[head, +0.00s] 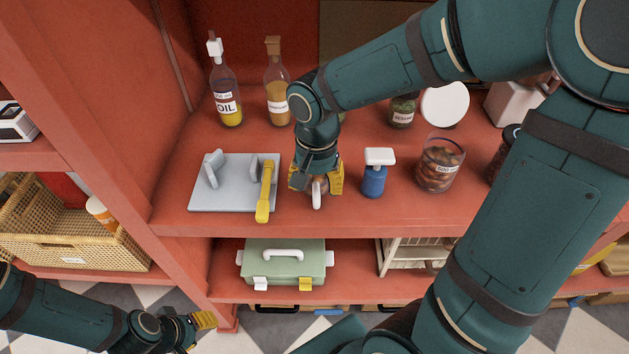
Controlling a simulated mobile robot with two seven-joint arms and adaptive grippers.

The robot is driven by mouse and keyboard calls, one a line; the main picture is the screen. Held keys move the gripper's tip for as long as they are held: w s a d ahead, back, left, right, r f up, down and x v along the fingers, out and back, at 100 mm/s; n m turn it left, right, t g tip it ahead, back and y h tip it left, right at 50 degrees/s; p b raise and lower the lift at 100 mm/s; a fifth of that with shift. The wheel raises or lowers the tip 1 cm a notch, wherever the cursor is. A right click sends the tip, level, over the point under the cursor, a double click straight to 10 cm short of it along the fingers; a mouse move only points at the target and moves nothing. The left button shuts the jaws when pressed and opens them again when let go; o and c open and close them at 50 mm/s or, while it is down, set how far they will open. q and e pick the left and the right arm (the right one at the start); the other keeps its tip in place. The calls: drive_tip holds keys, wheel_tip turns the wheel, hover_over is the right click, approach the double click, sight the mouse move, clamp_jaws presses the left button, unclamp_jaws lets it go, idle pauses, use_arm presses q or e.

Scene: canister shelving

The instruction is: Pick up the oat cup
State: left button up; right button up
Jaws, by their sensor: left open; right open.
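A small cup with a pale handle (317,195) stands on the red upper shelf, mostly hidden under my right gripper; it seems to be the oat cup, but I see no label. My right gripper (317,181) points down over it, its yellow fingers open on the left and right of the cup. Whether the fingers touch the cup cannot be told. My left gripper (197,326) is low at the left, in front of the shelving and far from the cup, open with nothing visible in it.
A grey board (225,198) with a yellow-handled tool (266,190) lies left of the cup. A blue dispenser (374,178) and a glass jar (439,164) stand to its right. Oil bottle (227,98) and amber bottle (277,90) stand behind. A green box (284,262) sits below.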

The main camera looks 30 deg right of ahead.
sight(316, 200)
wheel_tip(316, 200, down, 2)
drive_tip(key=shift+w+f, duration=0.1)
drive_tip(key=shift+f, duration=0.15)
drive_tip(key=shift+w+d+f+b, duration=0.1)
drive_tip(key=shift+f+b, duration=0.4)
drive_tip(key=shift+f, duration=0.9)
drive_tip(key=shift+d+f+b, duration=0.1)
drive_tip(key=shift+f+b, duration=0.4)
drive_tip(key=shift+f, duration=0.85)
drive_tip(key=shift+c, duration=0.4)
clamp_jaws()
